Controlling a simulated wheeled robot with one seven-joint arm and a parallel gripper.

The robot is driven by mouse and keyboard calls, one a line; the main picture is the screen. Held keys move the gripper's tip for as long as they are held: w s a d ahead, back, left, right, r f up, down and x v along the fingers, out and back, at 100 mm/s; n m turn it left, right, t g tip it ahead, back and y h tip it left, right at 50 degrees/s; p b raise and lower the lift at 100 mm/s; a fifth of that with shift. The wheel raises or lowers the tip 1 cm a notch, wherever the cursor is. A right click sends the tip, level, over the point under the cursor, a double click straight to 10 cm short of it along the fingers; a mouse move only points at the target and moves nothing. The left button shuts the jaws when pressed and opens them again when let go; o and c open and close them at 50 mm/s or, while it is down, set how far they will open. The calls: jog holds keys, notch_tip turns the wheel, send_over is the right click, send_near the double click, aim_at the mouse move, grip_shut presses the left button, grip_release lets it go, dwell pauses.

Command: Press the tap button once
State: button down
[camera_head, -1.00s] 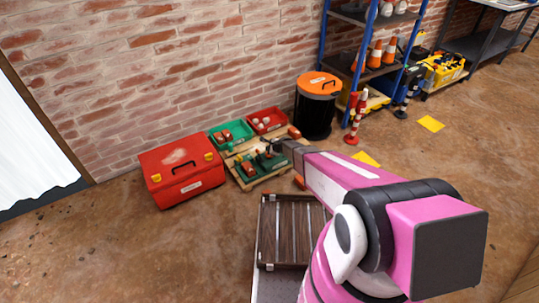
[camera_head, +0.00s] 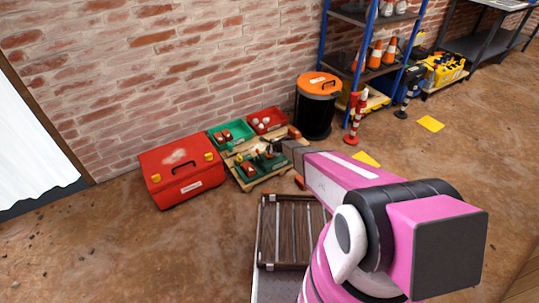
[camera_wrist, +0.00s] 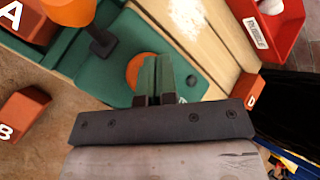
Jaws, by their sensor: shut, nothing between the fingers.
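In the wrist view, an orange round button (camera_wrist: 134,70) sits on a green panel (camera_wrist: 190,62). My gripper (camera_wrist: 156,62), with slim green fingers held together, overlaps the button's right side. I cannot tell whether the fingertips touch it. An orange piece with a dark stem (camera_wrist: 101,41) stands on the panel to the left. In the head view, the green panel (camera_head: 264,172) lies on a low wooden stand, and my gripper (camera_head: 270,148) is over its upper part. The button is too small to make out there.
Red blocks marked with letters, such as B (camera_wrist: 22,114), lie near the panel. A green bin (camera_head: 229,133) and a red bin (camera_head: 267,121) stand behind it. A red toolbox (camera_head: 180,171) is left, a black barrel (camera_head: 316,112) right. A slatted crate (camera_head: 291,232) stands in front.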

jog(key=shift+f, duration=0.1)
dwell(0.3)
jog(key=shift+f, duration=0.35)
jog(key=shift+f, duration=0.85)
dwell(1.1)
jog(key=shift+r, duration=1.3)
jog(key=shift+r, duration=0.1)
jog(key=shift+r, duration=2.4)
